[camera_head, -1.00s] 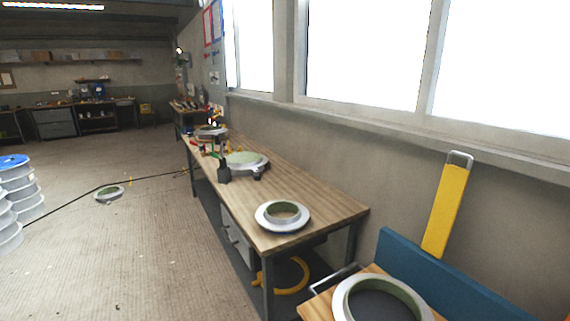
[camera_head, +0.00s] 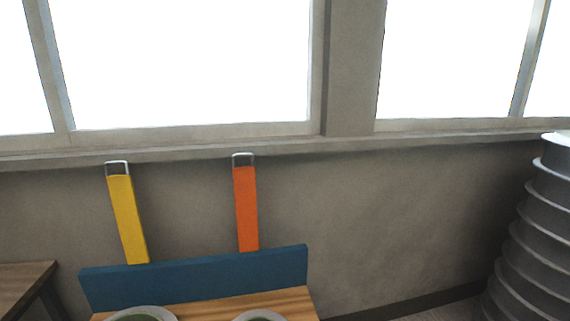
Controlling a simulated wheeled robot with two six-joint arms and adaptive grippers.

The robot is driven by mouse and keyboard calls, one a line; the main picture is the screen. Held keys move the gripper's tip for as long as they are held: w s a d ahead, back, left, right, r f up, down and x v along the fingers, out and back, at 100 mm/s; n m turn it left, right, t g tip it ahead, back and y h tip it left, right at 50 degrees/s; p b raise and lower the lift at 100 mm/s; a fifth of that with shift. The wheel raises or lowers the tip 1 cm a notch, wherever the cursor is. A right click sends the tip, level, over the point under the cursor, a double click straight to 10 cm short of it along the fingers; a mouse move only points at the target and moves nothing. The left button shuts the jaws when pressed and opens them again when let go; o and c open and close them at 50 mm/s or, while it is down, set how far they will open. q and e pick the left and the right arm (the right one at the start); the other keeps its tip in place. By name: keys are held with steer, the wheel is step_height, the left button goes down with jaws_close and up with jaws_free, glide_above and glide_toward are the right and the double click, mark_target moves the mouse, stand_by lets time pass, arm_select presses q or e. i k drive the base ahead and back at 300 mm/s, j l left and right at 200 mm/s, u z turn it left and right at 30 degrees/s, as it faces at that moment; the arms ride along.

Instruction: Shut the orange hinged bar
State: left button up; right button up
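The orange hinged bar (camera_head: 246,209) stands nearly upright behind the blue board, with a metal loop handle at its top. Its lower end meets the top edge of the blue board (camera_head: 200,282), and its hinge cannot be made out. A yellow bar (camera_head: 128,219) of the same kind stands to its left, tilted slightly left. Neither of my grippers shows in the head view.
A wooden table top (camera_head: 290,301) in front of the blue board carries two ring moulds, cut off by the bottom edge. Another wooden table (camera_head: 22,284) is at left. A tall stack of grey rimmed discs (camera_head: 540,240) stands at right. Windows are above.

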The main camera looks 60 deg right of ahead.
mark_target(244, 176)
steer(key=z, duration=1.5)
steer(key=u, duration=0.35)
